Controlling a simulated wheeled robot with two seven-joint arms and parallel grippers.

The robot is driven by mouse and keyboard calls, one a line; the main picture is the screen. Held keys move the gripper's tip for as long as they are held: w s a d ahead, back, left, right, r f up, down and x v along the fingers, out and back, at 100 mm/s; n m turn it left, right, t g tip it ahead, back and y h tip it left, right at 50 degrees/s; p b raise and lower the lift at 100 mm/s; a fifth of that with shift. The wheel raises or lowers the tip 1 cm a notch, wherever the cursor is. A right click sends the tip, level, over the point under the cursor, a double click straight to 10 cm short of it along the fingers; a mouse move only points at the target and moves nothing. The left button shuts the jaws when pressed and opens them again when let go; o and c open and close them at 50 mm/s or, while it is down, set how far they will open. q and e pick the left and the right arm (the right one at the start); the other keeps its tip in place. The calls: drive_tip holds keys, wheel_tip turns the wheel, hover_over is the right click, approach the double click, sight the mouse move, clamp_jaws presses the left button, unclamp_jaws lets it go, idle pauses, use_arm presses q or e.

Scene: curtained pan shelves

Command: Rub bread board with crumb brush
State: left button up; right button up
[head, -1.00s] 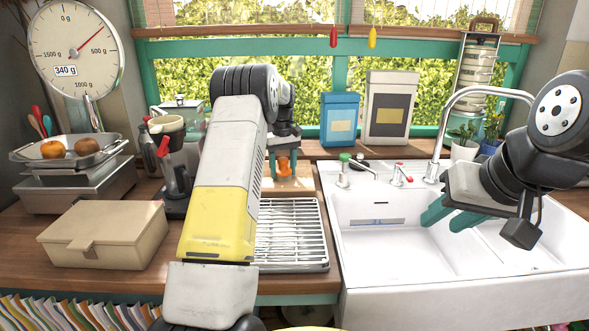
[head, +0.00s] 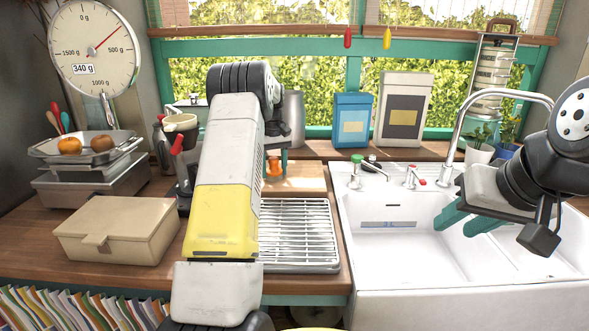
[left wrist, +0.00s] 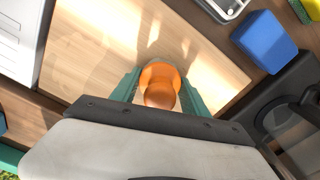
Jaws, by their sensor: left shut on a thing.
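The bread board (left wrist: 105,45) is a pale wooden board lying flat on the counter, wide in the left wrist view. In the head view its bare part (head: 306,180) shows behind the drying rack. The crumb brush shows as a round orange handle (left wrist: 160,85); it also shows small in the head view (head: 274,167). My left gripper (left wrist: 160,92) is shut on this handle, with teal fingers on both sides, over the board. The brush's lower end is hidden, so I cannot tell if it touches the board. My right gripper (head: 468,218) is open and empty over the sink.
A metal drying rack (head: 300,236) lies in front of the board. The white sink (head: 400,245) is to the right. A beige box (head: 118,228) and a scale (head: 92,183) with fruit stand left. A blue block (left wrist: 264,42) lies beside the board.

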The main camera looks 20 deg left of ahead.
use_arm(q)
drive_tip(key=shift+s+a+f, duration=0.15)
drive_tip(key=shift+s+a, duration=0.1)
drive_tip(key=shift+a, duration=0.65)
drive_tip(key=shift+s+a+f, duration=0.1)
drive_tip(key=shift+s+a, duration=0.15)
drive_tip(key=shift+a, duration=0.6)
drive_tip(key=shift+w+r, duration=0.1)
drive_tip(key=shift+r, duration=3)
drive_tip(key=shift+r, duration=0.1)
wheel_tip(320, 180, up, 3)
drive_tip(key=shift+f, duration=0.1)
drive_tip(key=shift+f, duration=3.4)
drive_tip(key=shift+f, duration=1)
